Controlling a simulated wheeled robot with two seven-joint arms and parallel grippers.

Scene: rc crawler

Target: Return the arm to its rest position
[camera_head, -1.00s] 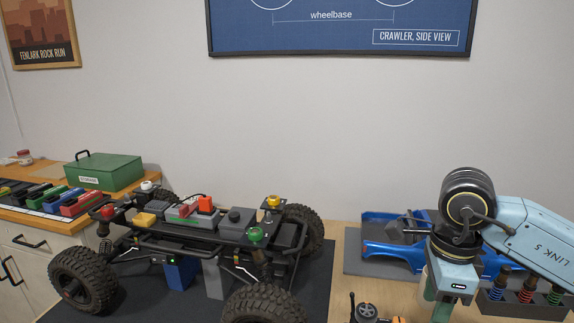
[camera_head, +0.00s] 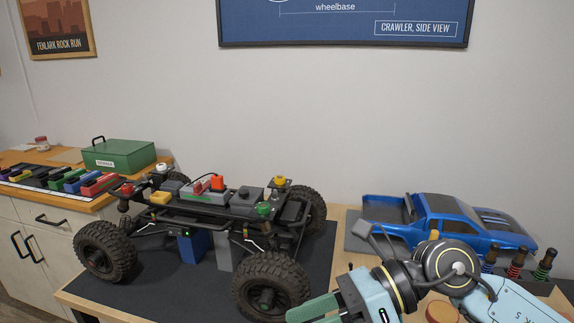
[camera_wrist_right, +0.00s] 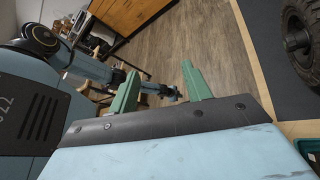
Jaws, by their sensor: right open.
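My right arm comes in from the lower right of the head view. Its gripper (camera_head: 312,312) has green fingers and points left, low in front of the RC crawler chassis (camera_head: 215,208). In the right wrist view the two green fingers of the right gripper (camera_wrist_right: 160,92) stand apart with nothing between them, above the wooden floor (camera_wrist_right: 185,45). One crawler wheel (camera_wrist_right: 300,40) shows at that view's right edge, apart from the fingers. My left gripper is not in the head view.
The chassis stands on a dark mat (camera_head: 150,288) on the table. A green box (camera_head: 118,154) and coloured blocks (camera_head: 70,181) sit on the left cabinet.

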